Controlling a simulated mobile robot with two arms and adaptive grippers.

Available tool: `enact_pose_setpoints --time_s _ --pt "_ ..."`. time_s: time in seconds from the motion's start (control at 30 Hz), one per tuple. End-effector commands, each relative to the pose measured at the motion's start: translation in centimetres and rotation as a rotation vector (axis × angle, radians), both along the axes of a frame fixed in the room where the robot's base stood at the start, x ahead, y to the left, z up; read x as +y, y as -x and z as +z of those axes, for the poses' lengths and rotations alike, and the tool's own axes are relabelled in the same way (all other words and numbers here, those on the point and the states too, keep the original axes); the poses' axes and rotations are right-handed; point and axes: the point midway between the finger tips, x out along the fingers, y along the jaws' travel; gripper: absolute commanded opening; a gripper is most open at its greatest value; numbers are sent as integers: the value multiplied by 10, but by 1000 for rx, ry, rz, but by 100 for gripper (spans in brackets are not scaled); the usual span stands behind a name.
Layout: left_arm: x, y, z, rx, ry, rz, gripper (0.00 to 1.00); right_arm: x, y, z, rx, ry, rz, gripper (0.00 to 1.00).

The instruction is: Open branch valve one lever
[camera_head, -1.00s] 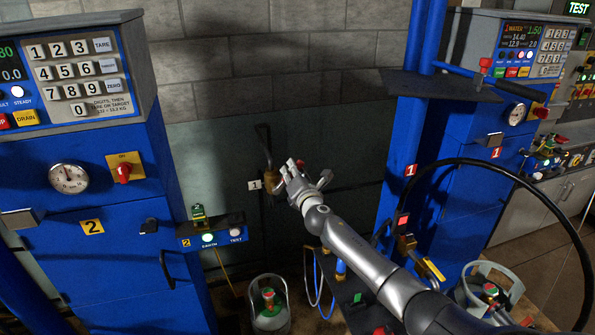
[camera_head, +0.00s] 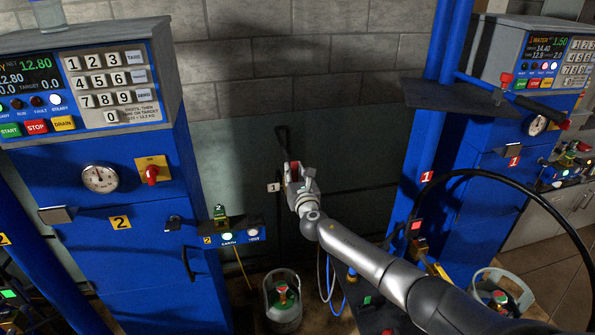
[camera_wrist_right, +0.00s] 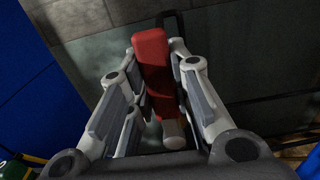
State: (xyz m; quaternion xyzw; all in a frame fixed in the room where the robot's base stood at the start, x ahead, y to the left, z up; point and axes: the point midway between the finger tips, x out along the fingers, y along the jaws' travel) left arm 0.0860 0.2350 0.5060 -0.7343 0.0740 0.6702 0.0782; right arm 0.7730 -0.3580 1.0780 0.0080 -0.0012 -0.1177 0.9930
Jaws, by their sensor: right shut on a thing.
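The branch valve lever is a red handle (camera_wrist_right: 151,75) that stands between the two fingers in the right wrist view. Its red end shows in the head view (camera_head: 294,168) at the wall. My right gripper (camera_head: 297,182) is shut on this red lever, with its arm coming in from the lower right. The wrist view shows the finger pads (camera_wrist_right: 149,100) on either side of the lever. A white tag marked 1 (camera_head: 273,187) is just left of the gripper. The valve body is hidden behind the gripper. My left gripper is not in view.
A blue scale cabinet marked 2 (camera_head: 95,235) stands on the left. Another blue cabinet (camera_head: 478,200) stands on the right behind a blue post (camera_head: 432,140). A black hose (camera_head: 510,182) arches over my right arm. A gas cylinder (camera_head: 283,305) stands below.

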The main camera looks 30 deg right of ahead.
Motion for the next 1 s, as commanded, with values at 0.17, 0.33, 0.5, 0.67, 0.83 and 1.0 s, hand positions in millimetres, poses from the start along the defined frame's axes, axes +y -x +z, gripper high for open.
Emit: enact_pose_setpoints --time_s 0.17,0.33,0.5,0.67,0.83,1.0 --pt "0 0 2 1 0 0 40 2 0 -2 10 28 0 0" --pt "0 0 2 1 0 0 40 3 0 -2 12 36 0 0" --pt "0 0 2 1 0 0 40 3 0 -2 12 38 1 0" --pt "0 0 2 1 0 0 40 3 0 -3 12 37 1 30" --pt "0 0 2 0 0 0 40 3 0 -2 10 34 1 43" --pt "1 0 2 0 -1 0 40 3 0 -1 9 32 0 43"
